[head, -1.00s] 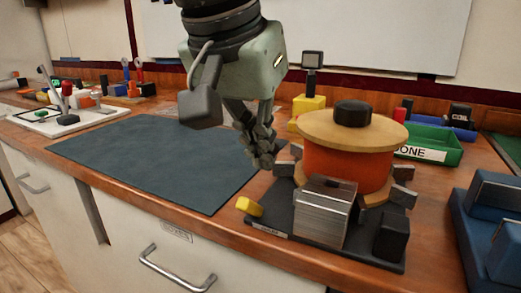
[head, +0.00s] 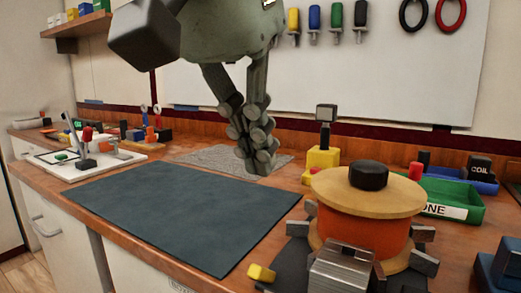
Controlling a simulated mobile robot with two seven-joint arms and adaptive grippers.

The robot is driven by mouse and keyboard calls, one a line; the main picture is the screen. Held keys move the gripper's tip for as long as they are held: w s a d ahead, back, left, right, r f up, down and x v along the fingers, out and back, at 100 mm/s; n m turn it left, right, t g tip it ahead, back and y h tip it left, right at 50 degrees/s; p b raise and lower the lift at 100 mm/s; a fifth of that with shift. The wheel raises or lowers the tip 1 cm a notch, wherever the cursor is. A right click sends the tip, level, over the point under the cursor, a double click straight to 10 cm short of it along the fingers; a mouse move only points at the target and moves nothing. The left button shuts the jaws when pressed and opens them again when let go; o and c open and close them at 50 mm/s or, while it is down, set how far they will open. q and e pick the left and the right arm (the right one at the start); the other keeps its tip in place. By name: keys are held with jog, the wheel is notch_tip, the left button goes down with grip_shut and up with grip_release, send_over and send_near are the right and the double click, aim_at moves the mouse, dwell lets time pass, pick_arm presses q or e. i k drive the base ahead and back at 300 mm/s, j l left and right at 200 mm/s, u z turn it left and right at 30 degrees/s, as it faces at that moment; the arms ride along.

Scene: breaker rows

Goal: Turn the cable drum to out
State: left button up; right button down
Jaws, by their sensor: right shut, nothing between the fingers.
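The cable drum (head: 362,229) stands upright on a dark base (head: 289,258) at the right of the bench. It has a tan top disc, an orange wound body and a black knob (head: 368,176) on top. A metal block (head: 341,268) sits at its front, and a yellow piece (head: 261,273) is at the base's left front corner. My right gripper (head: 258,168) is shut and empty, pointing down behind the dark mat, left of the drum and apart from it. My left gripper is not in view.
A dark mat (head: 190,212) covers the middle of the bench. A yellow block with a grey-topped post (head: 322,160) stands behind the drum. A green tray (head: 452,200) and a blue bin marked COIL (head: 482,185) are at right. A white board with small items (head: 84,165) is at left.

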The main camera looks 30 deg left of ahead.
aim_at(363, 204)
jog(key=k+j, duration=0.1)
jog(key=k, duration=1.4)
